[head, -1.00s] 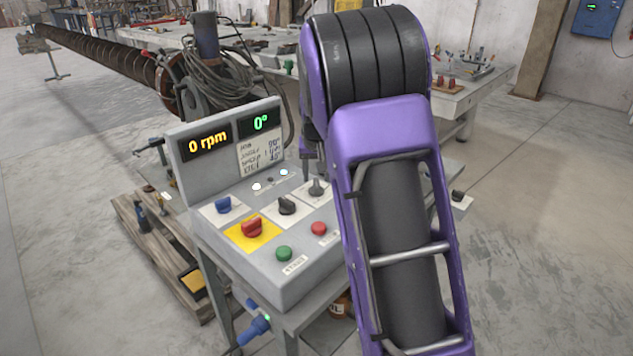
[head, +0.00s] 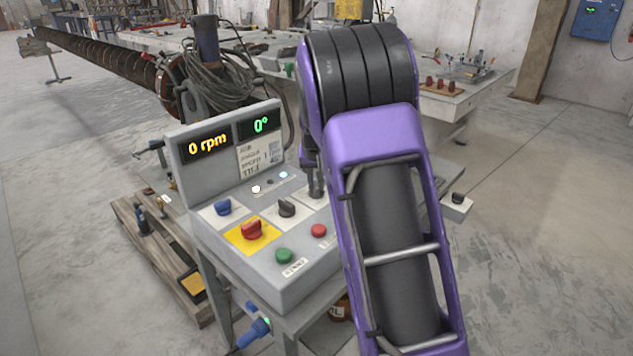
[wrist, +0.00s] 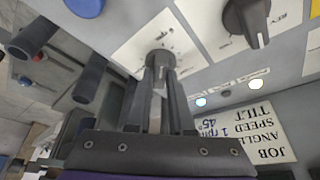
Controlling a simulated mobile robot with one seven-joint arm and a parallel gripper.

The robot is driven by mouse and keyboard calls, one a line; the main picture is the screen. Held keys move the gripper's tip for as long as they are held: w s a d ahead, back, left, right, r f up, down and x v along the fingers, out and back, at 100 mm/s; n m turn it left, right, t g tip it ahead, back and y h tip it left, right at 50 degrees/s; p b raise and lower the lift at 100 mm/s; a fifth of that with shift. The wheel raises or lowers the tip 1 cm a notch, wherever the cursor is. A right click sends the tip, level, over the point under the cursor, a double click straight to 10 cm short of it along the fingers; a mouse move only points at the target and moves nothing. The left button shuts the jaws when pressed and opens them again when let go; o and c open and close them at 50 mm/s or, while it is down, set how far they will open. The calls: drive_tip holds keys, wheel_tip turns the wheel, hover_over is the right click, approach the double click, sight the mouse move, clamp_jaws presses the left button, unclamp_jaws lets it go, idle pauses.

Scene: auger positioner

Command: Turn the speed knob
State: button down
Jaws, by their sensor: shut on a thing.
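The control panel (head: 315,280) stands on a bench, and its displays read "0 rpm" and "0°". My gripper (head: 317,192) points down at the panel's back right. In the wrist view, my gripper (wrist: 160,82) is shut on a dark grey knob (wrist: 160,58) on a white plate. The fingers hide most of this knob, and the plate's lettering is too small to read. A black selector knob (wrist: 246,18) marked "REV" sits beside it, apart from the fingers; it also shows in the head view (head: 287,206).
A blue knob (head: 223,207), a red knob on yellow (head: 251,230), a green button (head: 284,256) and a red button (head: 319,230) are close by. An upside-down job card (wrist: 250,128) shows in the wrist view.

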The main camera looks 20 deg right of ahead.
idle(0.3)
drive_tip(key=shift+a+r+m+h+p, duration=0.15)
drive_tip(key=shift+m+h+p, duration=0.15)
drive_tip(key=shift+m+p, duration=0.4)
drive_tip(key=m+h+p, duration=0.1)
drive_tip(key=m+p, duration=0.1)
drive_tip(key=m, duration=0.1)
drive_tip(key=shift+g, duration=0.3)
drive_tip(key=m+g+p, duration=0.1)
drive_tip(key=m, duration=0.2)
drive_tip(key=m+h+p, duration=0.1)
drive_tip(key=m, duration=0.2)
drive_tip(key=shift+w+g+p, duration=0.15)
drive_tip(key=shift+g+p, duration=0.2)
drive_tip(key=shift+g, duration=0.05)
drive_tip(key=c, duration=0.8)
unclamp_jaws()
drive_tip(key=shift+a, duration=0.1)
